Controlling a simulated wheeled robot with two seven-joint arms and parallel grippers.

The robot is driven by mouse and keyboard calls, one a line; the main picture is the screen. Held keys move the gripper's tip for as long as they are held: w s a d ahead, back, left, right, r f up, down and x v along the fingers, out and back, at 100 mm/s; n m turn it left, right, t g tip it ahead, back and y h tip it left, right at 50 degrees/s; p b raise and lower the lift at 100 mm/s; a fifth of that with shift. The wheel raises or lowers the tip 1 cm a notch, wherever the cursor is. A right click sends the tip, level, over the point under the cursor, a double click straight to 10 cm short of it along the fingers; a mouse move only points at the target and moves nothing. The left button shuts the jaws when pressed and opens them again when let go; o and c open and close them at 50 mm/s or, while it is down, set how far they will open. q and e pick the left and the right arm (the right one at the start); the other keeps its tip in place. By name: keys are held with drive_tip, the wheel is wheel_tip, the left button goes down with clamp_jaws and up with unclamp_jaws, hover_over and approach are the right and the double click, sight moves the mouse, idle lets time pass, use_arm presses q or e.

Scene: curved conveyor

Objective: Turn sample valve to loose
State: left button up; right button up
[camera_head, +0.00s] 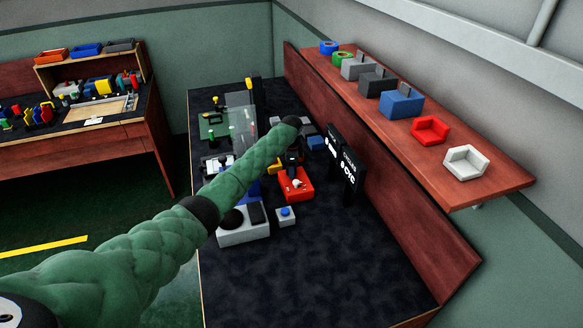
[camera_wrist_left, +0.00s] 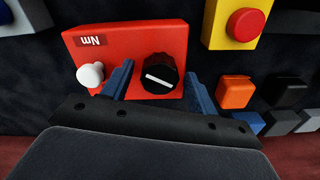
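A red box (camera_wrist_left: 110,48) with an upside-down "Nm" label fills the middle of the left wrist view. It carries a black round knob (camera_wrist_left: 159,74) with a white pointer line, lying nearly level and tilted slightly. A small white knob (camera_wrist_left: 91,74) sits to its left. No label names either one as the sample valve. My left gripper (camera_wrist_left: 161,84) is open, its two blue fingers on either side of the black knob with gaps visible. In the head view the red box (camera_head: 297,187) sits on the dark bench, below my left gripper (camera_head: 292,166). My right gripper is out of view.
In the wrist view, a yellow box with a red button (camera_wrist_left: 245,25) and an orange block (camera_wrist_left: 236,92) are to the right. In the head view, a grey box with a blue button (camera_head: 286,216) is nearby. The bench front is clear. A red shelf (camera_head: 490,186) is at right.

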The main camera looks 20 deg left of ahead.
use_arm(q)
drive_tip(key=c, duration=1)
drive_tip(key=shift+o, duration=0.2)
drive_tip(key=shift+r, duration=0.1)
